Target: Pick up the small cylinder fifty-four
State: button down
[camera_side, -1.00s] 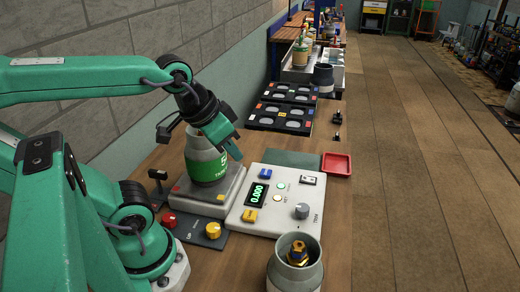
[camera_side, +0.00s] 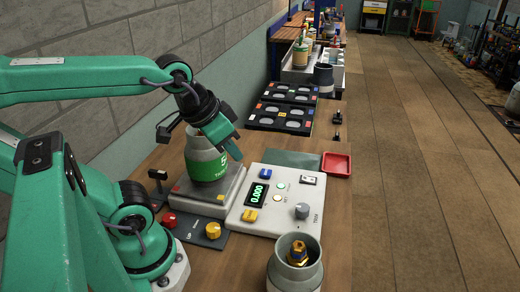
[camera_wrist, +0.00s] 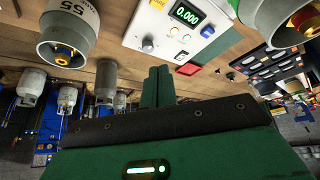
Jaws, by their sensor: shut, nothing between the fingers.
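A grey cylinder with a green band (camera_side: 207,168) stands upright on the scale's weighing plate (camera_side: 207,196) in the side view. A "5" shows on it; the rest of its number is unreadable. It also shows at the upper right of the wrist view (camera_wrist: 262,12). A second grey cylinder with a brass valve (camera_side: 294,272) stands at the front. The wrist view shows a cylinder marked 55 (camera_wrist: 78,16) at upper left. My gripper (camera_side: 236,152) is shut and empty, at the upper right side of the green-banded cylinder; whether they touch is unclear. Its fingers show in the wrist view (camera_wrist: 158,72).
The scale console (camera_side: 278,212) beside the plate reads 0.000. A small panel with red and yellow knobs (camera_side: 198,233) lies in front. A red tray (camera_side: 337,164), black trays (camera_side: 282,116) and a dark cup (camera_side: 323,78) are farther back. Bare bench shows right of the console.

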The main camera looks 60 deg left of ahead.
grip_release()
dwell(0.3)
notch_tip(320, 180, up, 3)
jog(key=m+g, duration=0.5)
jog(key=m, duration=0.3)
send_over(205, 152)
jog(key=w+a, duration=0.2)
jog(key=a, duration=0.2)
jog(key=shift+d+f, duration=0.15)
jog(key=shift+s+a+m+g, duration=0.15)
jog(key=shift+a+m+g, duration=0.15)
jog(key=shift+a+m, duration=0.25)
jog(key=shift+s+d+f, duration=0.1)
jog(key=shift+d+f, duration=0.05)
jog(key=shift+f, duration=3.75)
